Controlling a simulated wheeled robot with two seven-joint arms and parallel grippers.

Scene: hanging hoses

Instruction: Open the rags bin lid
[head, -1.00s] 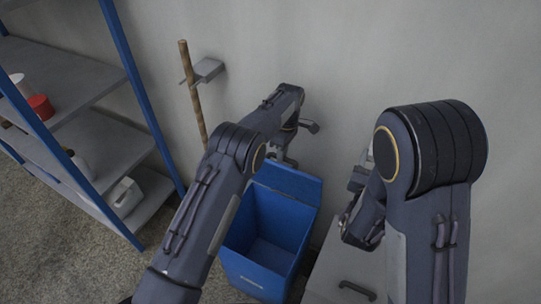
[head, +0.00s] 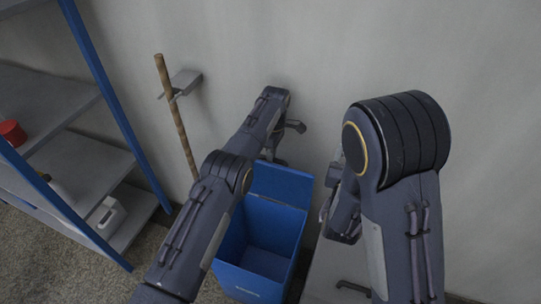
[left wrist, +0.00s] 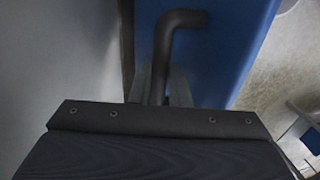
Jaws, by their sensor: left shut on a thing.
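The blue rags bin (head: 249,283) stands by the wall in the head view, its top open and its inside visible and empty. Its blue lid (head: 281,185) is raised at the back edge of the bin, toward the wall. My left gripper (head: 275,152) is at the lid's top edge, partly hidden by my arm. In the left wrist view, its fingers (left wrist: 160,88) are shut on the dark bent lid handle (left wrist: 177,20), beside the blue lid panel (left wrist: 222,50). My right gripper (head: 335,215) is right of the bin, mostly hidden behind my right arm, apart from the lid.
A blue-framed grey shelf (head: 85,165) stands on the left with a red item (head: 12,132) and a white container (head: 108,216). A wooden pole (head: 176,115) hangs from a wall bracket (head: 184,82). A grey surface with a dark handle (head: 352,287) is right of the bin.

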